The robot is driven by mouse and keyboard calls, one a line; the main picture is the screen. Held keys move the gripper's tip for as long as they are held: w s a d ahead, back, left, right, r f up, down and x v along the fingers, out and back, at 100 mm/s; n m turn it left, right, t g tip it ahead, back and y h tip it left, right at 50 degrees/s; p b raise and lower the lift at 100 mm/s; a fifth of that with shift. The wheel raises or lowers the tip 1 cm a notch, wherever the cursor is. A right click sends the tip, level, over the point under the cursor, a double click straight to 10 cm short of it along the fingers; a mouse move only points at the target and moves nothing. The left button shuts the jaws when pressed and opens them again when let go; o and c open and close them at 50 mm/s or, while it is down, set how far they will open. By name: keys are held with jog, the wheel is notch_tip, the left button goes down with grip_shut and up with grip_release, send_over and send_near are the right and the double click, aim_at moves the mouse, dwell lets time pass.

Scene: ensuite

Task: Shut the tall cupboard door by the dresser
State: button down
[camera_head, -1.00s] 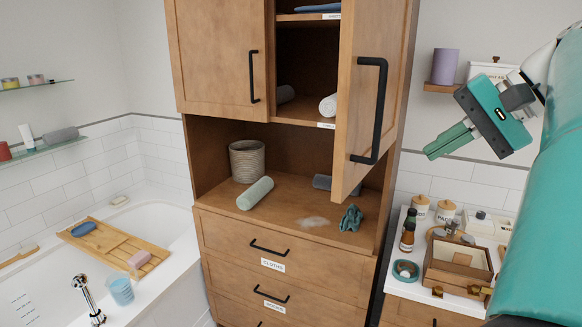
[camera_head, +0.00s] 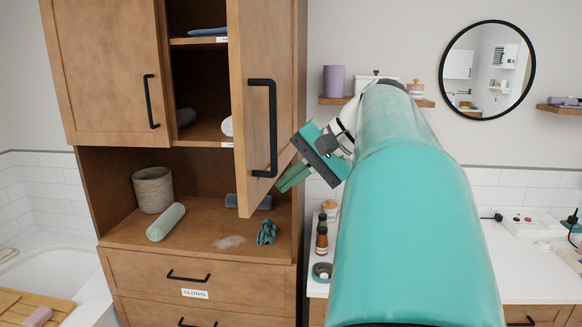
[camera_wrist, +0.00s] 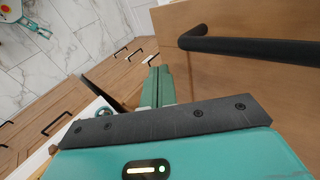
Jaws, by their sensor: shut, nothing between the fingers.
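The tall cupboard's right door (camera_head: 252,100) stands ajar, swung out toward me, with a black bar handle (camera_head: 272,130) on its face. Part of the dark interior shows to its left. My gripper (camera_head: 284,186) is shut and empty, just right of the door's lower part and partly beyond its plane. I cannot tell whether it touches the door. In the wrist view the gripper fingers (camera_wrist: 158,88) point beside the wooden door (camera_wrist: 240,85), and the black handle (camera_wrist: 250,48) crosses the upper right.
The left cupboard door (camera_head: 105,70) is shut. A woven basket (camera_head: 152,189), a rolled green towel (camera_head: 166,222) and a teal cloth (camera_head: 267,233) lie on the open shelf below. Brown bottles (camera_head: 322,236) stand on the counter at right. A wall shelf (camera_head: 340,100) hangs behind my arm.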

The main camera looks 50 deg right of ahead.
jog(key=shift+w+a, duration=0.75)
jog(key=shift+w, duration=0.35)
